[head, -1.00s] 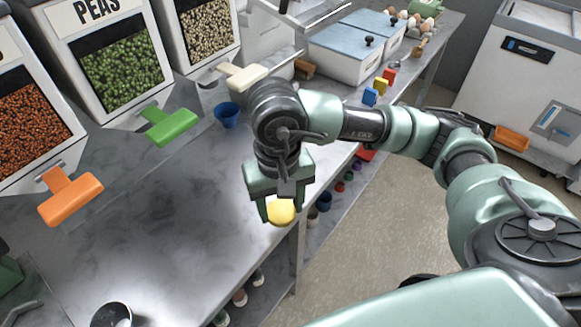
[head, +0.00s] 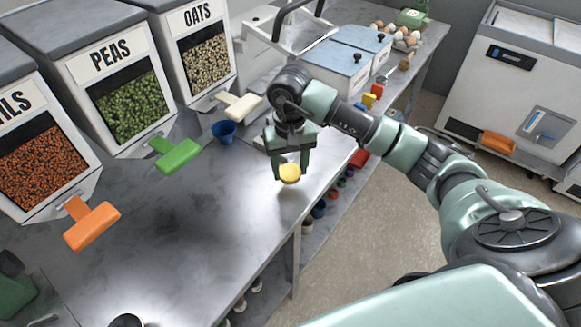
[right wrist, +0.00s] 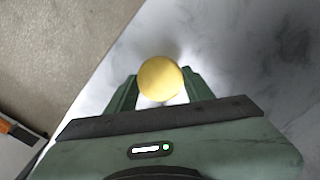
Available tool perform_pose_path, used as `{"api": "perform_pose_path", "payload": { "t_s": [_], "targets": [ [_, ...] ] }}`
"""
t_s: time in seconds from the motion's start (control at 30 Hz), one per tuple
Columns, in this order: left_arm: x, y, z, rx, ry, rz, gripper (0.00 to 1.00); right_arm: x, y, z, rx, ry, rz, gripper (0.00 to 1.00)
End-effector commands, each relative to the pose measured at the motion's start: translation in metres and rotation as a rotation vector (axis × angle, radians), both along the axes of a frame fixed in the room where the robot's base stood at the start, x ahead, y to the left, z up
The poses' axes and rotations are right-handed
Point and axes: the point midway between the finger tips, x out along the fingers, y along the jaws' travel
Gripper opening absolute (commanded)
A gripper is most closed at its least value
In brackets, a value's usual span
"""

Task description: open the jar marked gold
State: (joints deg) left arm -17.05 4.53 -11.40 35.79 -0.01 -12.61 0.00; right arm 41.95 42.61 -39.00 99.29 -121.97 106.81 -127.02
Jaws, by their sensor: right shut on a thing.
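My right gripper (head: 290,176) is shut on a round yellow-gold thing (head: 291,173), which looks like a lid, over the right edge of the metal counter. In the right wrist view the gold disc (right wrist: 160,79) sits between the two green fingers. No jar body shows beneath it; whether it hangs clear of the counter is hard to tell. No marking can be read on it. A dark round rim (head: 126,320), perhaps an open vessel, is cut off at the bottom left of the head view. My left gripper is not in view.
Bins of peas (head: 130,98) and oats (head: 207,58) with coloured handles line the back. A blue cup (head: 224,131) stands by the oats bin. Small coloured things sit on a shelf below the counter edge. The middle of the counter (head: 190,225) is clear.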

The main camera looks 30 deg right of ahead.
Motion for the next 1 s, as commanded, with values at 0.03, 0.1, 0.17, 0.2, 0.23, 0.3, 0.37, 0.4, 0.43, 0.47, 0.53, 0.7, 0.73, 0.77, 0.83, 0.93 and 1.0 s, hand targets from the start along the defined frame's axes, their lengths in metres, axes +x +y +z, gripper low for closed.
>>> {"api": "perform_pose_path", "payload": {
  "t_s": [0.03,0.1,0.17,0.2,0.23,0.3,0.37,0.4,0.43,0.47,0.53,0.7,0.73,0.77,0.83,0.93,1.0],
  "targets": [
    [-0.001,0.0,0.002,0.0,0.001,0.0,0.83,0.003,-0.002,0.001,0.001,0.0,-0.002,0.03],
    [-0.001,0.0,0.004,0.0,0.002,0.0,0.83,0.007,-0.005,0.001,0.001,0.0,-0.001,0.03],
    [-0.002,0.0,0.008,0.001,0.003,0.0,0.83,0.011,-0.009,0.0,0.003,0.002,-0.002,0.03],
    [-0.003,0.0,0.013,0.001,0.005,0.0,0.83,0.009,-0.008,-0.008,0.002,0.006,-0.001,0.03],
    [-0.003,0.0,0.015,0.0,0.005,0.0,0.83,0.008,-0.007,-0.013,0.002,0.008,0.0,0.03],
    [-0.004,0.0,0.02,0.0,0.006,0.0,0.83,0.009,-0.007,-0.023,0.003,0.005,0.0,0.03],
    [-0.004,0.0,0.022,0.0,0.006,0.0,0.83,0.009,-0.007,-0.03,0.003,0.002,-0.001,0.03],
    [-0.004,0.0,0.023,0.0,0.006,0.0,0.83,0.01,-0.007,-0.033,0.002,0.0,0.0,0.03],
    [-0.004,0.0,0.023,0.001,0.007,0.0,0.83,0.01,-0.007,-0.034,0.001,0.0,0.0,0.03],
    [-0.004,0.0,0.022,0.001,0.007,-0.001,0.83,0.01,-0.008,-0.035,0.001,0.0,0.001,0.03],
    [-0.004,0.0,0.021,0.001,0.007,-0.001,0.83,0.01,-0.008,-0.036,0.0,-0.001,0.001,0.03],
    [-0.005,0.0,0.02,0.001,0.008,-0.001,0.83,0.01,-0.008,-0.037,0.0,-0.001,0.0,0.03],
    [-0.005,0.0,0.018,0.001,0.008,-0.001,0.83,0.01,-0.008,-0.038,-0.001,-0.002,0.0,0.03],
    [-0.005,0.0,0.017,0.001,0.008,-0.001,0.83,0.01,-0.008,-0.039,-0.001,-0.002,0.0,0.03],
    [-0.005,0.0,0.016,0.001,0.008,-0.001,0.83,0.01,-0.008,-0.039,-0.001,-0.002,0.0,0.55],
    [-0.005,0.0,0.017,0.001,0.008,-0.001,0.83,0.01,-0.008,-0.038,0.0,-0.001,0.0,0.74],
    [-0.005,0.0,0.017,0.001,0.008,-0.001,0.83,0.01,-0.008,-0.038,0.0,-0.001,0.0,0.74]
  ]
}}
